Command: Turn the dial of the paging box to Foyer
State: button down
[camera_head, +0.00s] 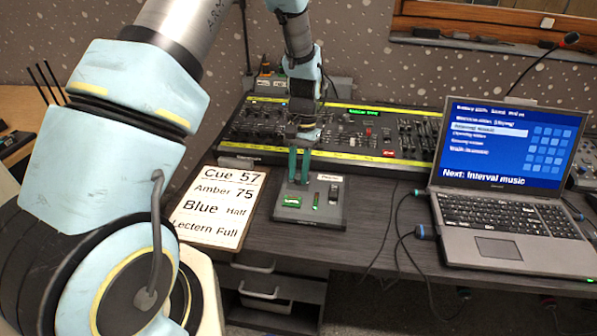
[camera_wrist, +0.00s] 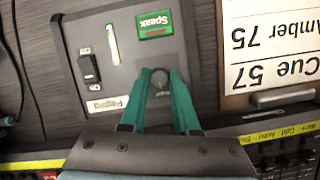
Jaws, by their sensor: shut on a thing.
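The paging box (camera_head: 327,214) is a grey box on the desk in front of the mixing console. In the wrist view the box (camera_wrist: 189,30) carries a green "Speak" button (camera_wrist: 154,23), a lit green strip (camera_wrist: 113,45), a black switch (camera_wrist: 89,68) and a "Paging" label (camera_wrist: 108,105). My gripper (camera_head: 299,181) points down onto the box, its green fingers upright. In the wrist view the fingers are shut on the small dark round dial (camera_wrist: 159,77). Lettering near the dial is too small and covered to read, so I cannot tell its setting.
A cue sheet (camera_head: 217,205) lies just left of the box. The mixing console (camera_head: 375,142) with yellow strips stands behind. An open laptop (camera_head: 500,215) stands at right, with cables (camera_head: 397,225) between it and the box.

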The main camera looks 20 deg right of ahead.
jog(key=c, duration=0.7)
grip_release()
jog(key=shift+o, duration=0.2)
jog(key=b+v, duration=0.2)
jog(key=v, duration=0.8)
jog(key=shift+r, duration=0.35)
jog(key=shift+w, duration=0.15)
jog(key=s+a+r+n+t, duration=0.1)
jog(key=s+a+n, duration=0.1)
jog(key=a, duration=0.7)
jog(key=s+a+r+n+t+h, duration=0.1)
jog(key=s+a+n, duration=0.2)
jog(key=a, duration=0.7)
jog(key=s+a+r+n+t, duration=0.1)
jog(key=s+a+n, duration=0.1)
jog(key=a, duration=0.7)
jog(key=shift+s+a+r+n+t+h, duration=0.25)
jog(key=shift+r+n+t+h, duration=0.05)
jog(key=shift+r+h, duration=0.1)
